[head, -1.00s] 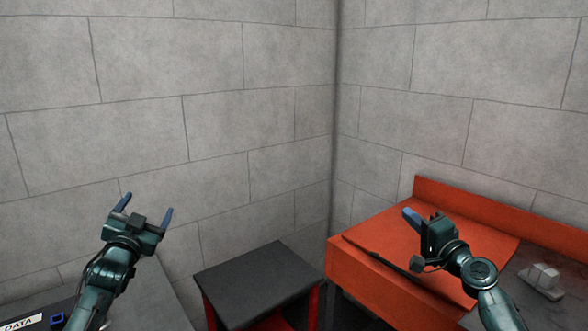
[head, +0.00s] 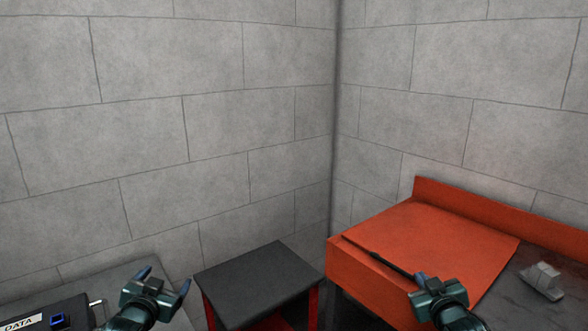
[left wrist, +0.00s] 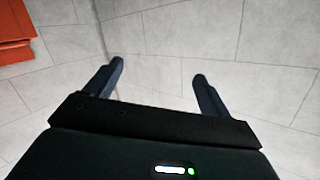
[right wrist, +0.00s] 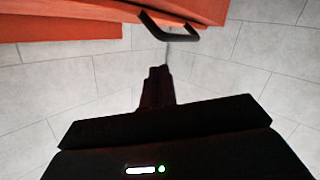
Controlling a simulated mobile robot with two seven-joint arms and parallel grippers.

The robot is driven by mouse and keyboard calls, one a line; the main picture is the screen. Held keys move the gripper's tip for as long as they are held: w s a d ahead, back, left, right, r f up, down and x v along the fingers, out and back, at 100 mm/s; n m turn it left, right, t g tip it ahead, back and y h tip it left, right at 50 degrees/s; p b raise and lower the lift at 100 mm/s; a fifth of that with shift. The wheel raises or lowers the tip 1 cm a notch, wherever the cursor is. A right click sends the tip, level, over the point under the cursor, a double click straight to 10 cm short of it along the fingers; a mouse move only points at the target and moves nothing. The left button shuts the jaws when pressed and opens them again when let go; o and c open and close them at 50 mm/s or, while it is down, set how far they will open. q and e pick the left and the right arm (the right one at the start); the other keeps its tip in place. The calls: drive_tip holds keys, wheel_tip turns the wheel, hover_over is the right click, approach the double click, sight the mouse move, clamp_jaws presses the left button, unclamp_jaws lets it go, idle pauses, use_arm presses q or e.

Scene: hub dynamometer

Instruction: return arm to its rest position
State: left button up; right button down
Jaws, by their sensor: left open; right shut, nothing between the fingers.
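My left gripper (head: 166,280) is low at the lower left of the head view, with its two blue fingers spread apart and nothing between them. My right gripper (head: 420,277) is low at the lower right of the head view, in front of the orange bench. In the right wrist view its fingers (right wrist: 157,72) are together and hold nothing. Most of both arms is below the head view's edge.
A dark-topped stool (head: 258,280) stands between my grippers. A box labelled DATA (head: 22,324) is at lower left.

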use_arm(q)
drive_tip(key=s+d+f+g+h, duration=0.1)
drive_tip(key=s+d+f, duration=0.4)
drive_tip(key=s, duration=0.6)
drive_tip(key=s+d+f+g+h, duration=0.1)
drive_tip(key=s+d+f, duration=0.4)
drive_tip(key=s, duration=0.6)
drive_tip(key=s+d+f+g+h, duration=0.1)
drive_tip(key=s+d+f+g, duration=0.2)
drive_tip(key=s, duration=0.8)
wheel_tip(320, 180, down, 3)
drive_tip(key=d, duration=0.2)
drive_tip(key=shift+s+d+h, duration=0.15)
drive_tip(key=shift+d+h, duration=0.15)
drive_tip(key=shift+d, duration=0.1)
use_arm(e)
drive_tip(key=s+a+f+g+y, duration=0.1)
drive_tip(key=s+a+f, duration=0.4)
drive_tip(key=s, duration=0.6)
drive_tip(key=s+a+f+g+y, duration=0.1)
drive_tip(key=s+a+f, duration=0.4)
drive_tip(key=s, duration=0.6)
drive_tip(key=s+a+f+g+y, duration=0.1)
drive_tip(key=s+a+f+g, duration=0.2)
drive_tip(key=s, duration=0.8)
wheel_tip(320, 180, down, 3)
drive_tip(key=a, duration=0.2)
drive_tip(key=shift+s+a+y, duration=0.2)
drive_tip(key=shift+a+y, duration=0.1)
drive_tip(key=shift+a, duration=0.1)
